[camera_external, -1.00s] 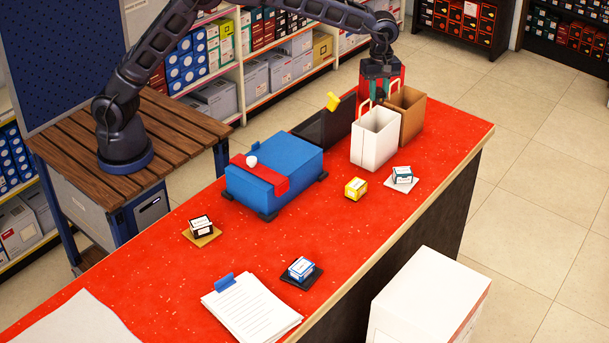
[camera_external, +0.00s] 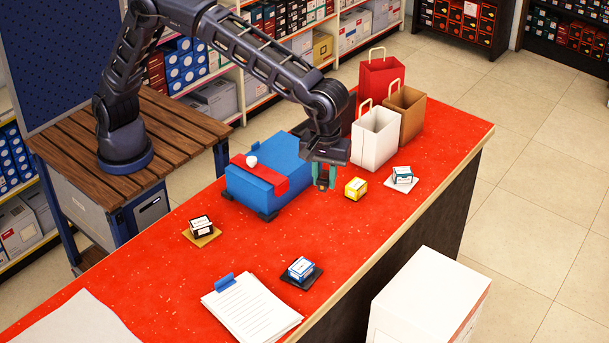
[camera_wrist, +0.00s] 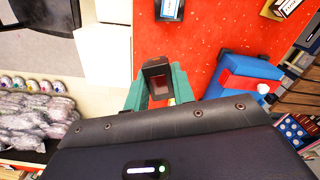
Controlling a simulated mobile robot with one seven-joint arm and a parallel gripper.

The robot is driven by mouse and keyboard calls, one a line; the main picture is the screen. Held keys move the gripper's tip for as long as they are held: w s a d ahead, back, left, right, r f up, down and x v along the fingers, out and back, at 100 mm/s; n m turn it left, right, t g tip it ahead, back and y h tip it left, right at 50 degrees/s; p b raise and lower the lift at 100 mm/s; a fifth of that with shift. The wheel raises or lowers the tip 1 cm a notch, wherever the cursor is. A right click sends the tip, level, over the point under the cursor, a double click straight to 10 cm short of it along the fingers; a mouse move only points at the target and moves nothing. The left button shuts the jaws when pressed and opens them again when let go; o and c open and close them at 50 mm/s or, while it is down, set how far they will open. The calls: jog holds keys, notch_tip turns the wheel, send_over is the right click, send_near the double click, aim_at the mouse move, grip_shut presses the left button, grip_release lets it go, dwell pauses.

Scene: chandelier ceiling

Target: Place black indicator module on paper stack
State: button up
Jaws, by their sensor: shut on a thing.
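In the external view the module is hard to make out between the fingers. The paper stack (camera_external: 250,312) lies at the counter's near edge with a blue clip (camera_external: 224,282) at its top, well away from my gripper. Its top is bare.
A small box on a black pad (camera_external: 314,279) sits right of the papers. Another box sits on a tan pad (camera_external: 207,240). The blue machine (camera_external: 270,175), yellow box (camera_external: 356,188) and white bag (camera_external: 374,138) stand farther back. Red counter between machine and papers is clear.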

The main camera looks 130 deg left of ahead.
jog(key=s+d+m, duration=0.2)
jog(key=d, duration=1)
jog(key=s+d+m, duration=0.2)
jog(key=d, duration=1.1)
send_over(250, 308)
notch_tip(250, 308, down, 20)
jog(key=shift+f, duration=2.5)
jog(key=shift+f, duration=0.15)
jog(key=o, duration=1)
